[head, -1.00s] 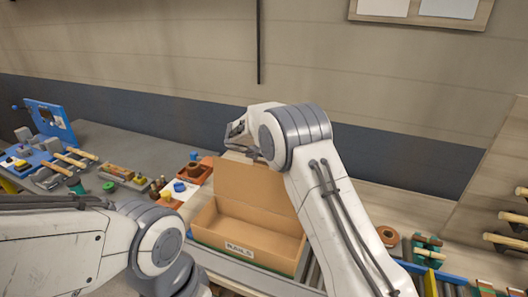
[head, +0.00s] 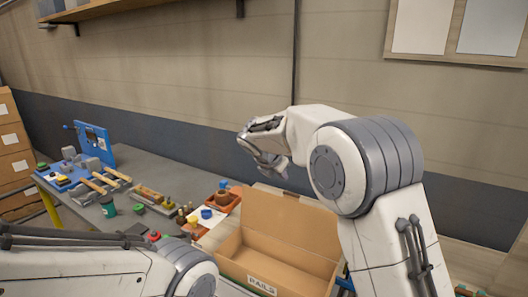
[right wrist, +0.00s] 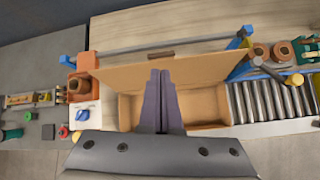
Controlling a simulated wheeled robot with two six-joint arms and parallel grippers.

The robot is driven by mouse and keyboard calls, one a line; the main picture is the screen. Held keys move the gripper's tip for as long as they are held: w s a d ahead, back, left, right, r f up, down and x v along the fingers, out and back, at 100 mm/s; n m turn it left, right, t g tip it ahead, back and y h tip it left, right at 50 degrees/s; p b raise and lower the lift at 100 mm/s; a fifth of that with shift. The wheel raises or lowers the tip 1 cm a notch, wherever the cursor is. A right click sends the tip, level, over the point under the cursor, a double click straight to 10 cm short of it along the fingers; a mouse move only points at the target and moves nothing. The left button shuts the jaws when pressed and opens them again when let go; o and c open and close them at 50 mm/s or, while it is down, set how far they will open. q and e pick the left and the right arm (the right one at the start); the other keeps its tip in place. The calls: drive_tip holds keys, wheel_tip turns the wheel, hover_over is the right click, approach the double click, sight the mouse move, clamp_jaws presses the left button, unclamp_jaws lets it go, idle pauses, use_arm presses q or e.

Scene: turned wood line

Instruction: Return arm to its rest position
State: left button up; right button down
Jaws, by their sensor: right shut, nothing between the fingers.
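My right arm rises from the lower right in the head view, and its gripper (head: 264,150) hangs in the air above and behind the cardboard box. In the right wrist view the two dark fingers (right wrist: 159,102) are together with nothing between them, in front of the open box (right wrist: 205,108). In the head view the box (head: 272,264) has its lid raised, a label reading "RAILS" on its front, and no contents that I can see. My left arm crosses the lower left of the head view; its gripper is out of view.
A grey bench (head: 140,170) at left holds a blue fixture (head: 93,143), tools and coloured knobs. An orange tray (head: 226,200) stands left of the box. A roller conveyor (right wrist: 270,100) lies right of the box in the right wrist view. A wall is behind.

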drive_tip(key=s+a+f+m+g+y+b, duration=0.1)
drive_tip(key=s+f+m, duration=0.4)
drive_tip(key=s, duration=0.9)
drive_tip(key=s+a+f+m+g+y+b, duration=0.2)
drive_tip(key=s+f+m, duration=0.4)
drive_tip(key=s, duration=0.9)
drive_tip(key=s+a+f+m+g+y+b, duration=0.2)
drive_tip(key=s+m, duration=0.6)
drive_tip(key=s, duration=0.7)
wheel_tip(320, 180, down, 4)
drive_tip(key=shift+a+r+g+b, duration=0.15)
drive_tip(key=shift+a+g+b, duration=0.1)
drive_tip(key=shift+g+b, duration=0.8)
